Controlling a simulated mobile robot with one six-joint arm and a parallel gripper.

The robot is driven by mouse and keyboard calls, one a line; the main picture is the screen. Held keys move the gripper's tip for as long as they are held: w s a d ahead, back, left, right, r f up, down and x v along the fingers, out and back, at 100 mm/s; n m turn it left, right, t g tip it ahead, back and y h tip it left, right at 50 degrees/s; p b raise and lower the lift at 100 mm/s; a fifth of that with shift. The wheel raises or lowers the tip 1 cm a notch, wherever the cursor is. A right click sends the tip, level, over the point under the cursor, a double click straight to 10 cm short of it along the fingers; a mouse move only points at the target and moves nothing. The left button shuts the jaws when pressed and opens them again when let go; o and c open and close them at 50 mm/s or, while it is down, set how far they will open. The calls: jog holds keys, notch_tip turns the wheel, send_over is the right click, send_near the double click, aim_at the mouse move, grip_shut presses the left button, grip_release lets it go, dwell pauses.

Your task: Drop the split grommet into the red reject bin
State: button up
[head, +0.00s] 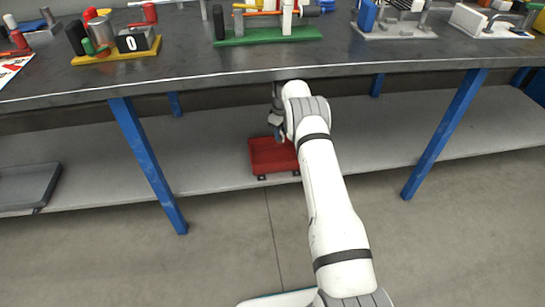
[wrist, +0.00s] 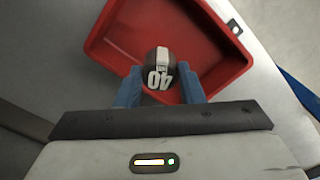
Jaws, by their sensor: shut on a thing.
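The red reject bin (head: 262,160) stands on the grey shelf under the workbench in the head view. In the wrist view the bin (wrist: 222,62) lies open beyond my fingers, and its visible floor looks empty. My gripper (wrist: 159,88) has its blue fingers shut on a dark round piece with a white band and the number 40, which I take as the split grommet (wrist: 160,55). It overlaps the bin's interior in the wrist view; its height is unclear. In the head view my gripper (head: 279,134) is at the bin, partly hidden by my arm, and the grommet is not visible.
The workbench top (head: 190,78) overhangs the lower shelf (head: 215,160), with blue legs (head: 150,165) on either side of the bin. A grey tray (head: 28,185) sits on the shelf at the left. Several fixtures stand on the bench top. The shelf beside the bin is clear.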

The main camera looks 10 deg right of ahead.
aim_at(280, 141)
notch_tip(280, 141, down, 5)
jog(key=shift+s+b, duration=0.1)
jog(key=shift+b, duration=0.8)
jog(key=o, duration=1)
jog(key=shift+a, duration=0.1)
jog(key=shift+o, duration=0.2)
